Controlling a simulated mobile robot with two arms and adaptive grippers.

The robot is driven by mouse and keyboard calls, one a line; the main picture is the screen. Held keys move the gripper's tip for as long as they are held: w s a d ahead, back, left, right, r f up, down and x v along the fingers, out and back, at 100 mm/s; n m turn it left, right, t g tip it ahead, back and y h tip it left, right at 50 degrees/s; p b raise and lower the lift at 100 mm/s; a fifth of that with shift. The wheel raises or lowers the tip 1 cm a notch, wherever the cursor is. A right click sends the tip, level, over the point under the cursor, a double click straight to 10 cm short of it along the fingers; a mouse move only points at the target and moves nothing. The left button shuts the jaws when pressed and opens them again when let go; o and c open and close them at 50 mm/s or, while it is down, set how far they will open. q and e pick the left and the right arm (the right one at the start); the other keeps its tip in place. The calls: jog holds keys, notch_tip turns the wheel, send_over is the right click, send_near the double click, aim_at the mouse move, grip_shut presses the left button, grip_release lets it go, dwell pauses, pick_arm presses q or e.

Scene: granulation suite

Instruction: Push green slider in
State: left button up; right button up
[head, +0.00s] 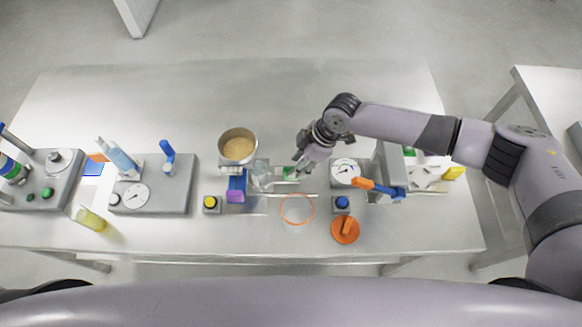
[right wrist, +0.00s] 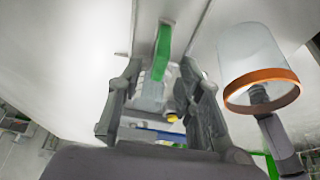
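The green slider (head: 289,173) is a small green piece at the right end of a clear and grey fixture (head: 262,174) in the middle of the bench. In the right wrist view the green piece (right wrist: 163,48) stands upright beyond and between the fingers. My right gripper (head: 301,170) is beside the slider, pointing down toward it from the upper right. In the right wrist view its two fingers (right wrist: 160,88) are apart, with a visible gap around the green piece. I cannot tell whether a finger touches it. My left gripper is not in view.
A steel pot of tan granules (head: 238,146) stands behind the fixture. A clear container with an orange rim (head: 297,210) and an orange knobbed lid (head: 345,229) are in front. A dial unit (head: 345,172) is close on the right. The back of the bench (head: 170,95) is clear.

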aim_at(272, 175)
jog(key=shift+x, duration=2.55)
jog(key=shift+c, duration=0.4)
grip_shut()
